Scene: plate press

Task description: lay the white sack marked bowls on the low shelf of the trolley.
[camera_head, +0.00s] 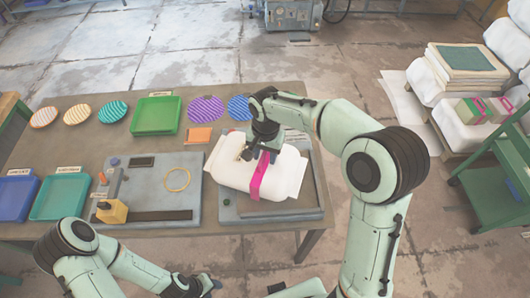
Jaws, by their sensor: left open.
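A white sack (232,171) with a pink band lies on a grey board on the table; I cannot read any marking on it. My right gripper (259,156) is down on top of this sack, its fingers apart and touching or very near the cloth. I cannot tell whether they grip it. My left gripper (207,286) is open and empty at the bottom edge, in front of the table. The green trolley (478,200) stands at the far right, partly cut off by the frame; its low shelf shows only in part.
The table (60,103) also holds a green tray (155,115), a teal tray (60,198), a blue tray (17,197), several striped plates (206,109) and a grey press board (150,180). White sacks and a stack (466,58) stand at right. Floor between table and trolley is clear.

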